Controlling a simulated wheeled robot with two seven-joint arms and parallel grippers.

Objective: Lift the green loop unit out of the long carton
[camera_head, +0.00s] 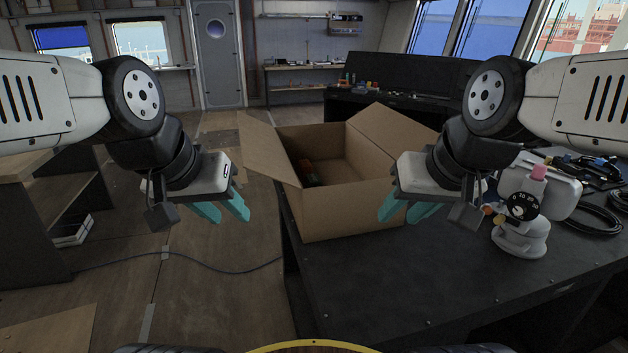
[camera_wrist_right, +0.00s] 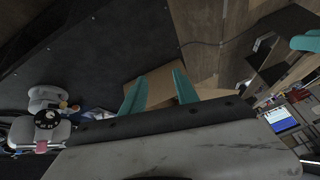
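The open carton (camera_head: 345,210) stands on the dark table in the head view with its flaps folded out. A dark thing with an orange-red part (camera_head: 308,172) lies inside toward its left; I cannot make out a green loop unit, and the near wall hides part of the inside. My left gripper (camera_head: 232,212) has teal fingers apart and is empty, left of the carton. My right gripper (camera_head: 405,210) is in front of the carton's right side, apart-fingered and empty. Its two spread fingers also show in the right wrist view (camera_wrist_right: 158,92), with cardboard beyond them.
A white device with a dial (camera_head: 520,210) stands on the table (camera_head: 440,290) right of my right gripper. Black cables (camera_head: 595,215) lie farther right. The table's front is clear.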

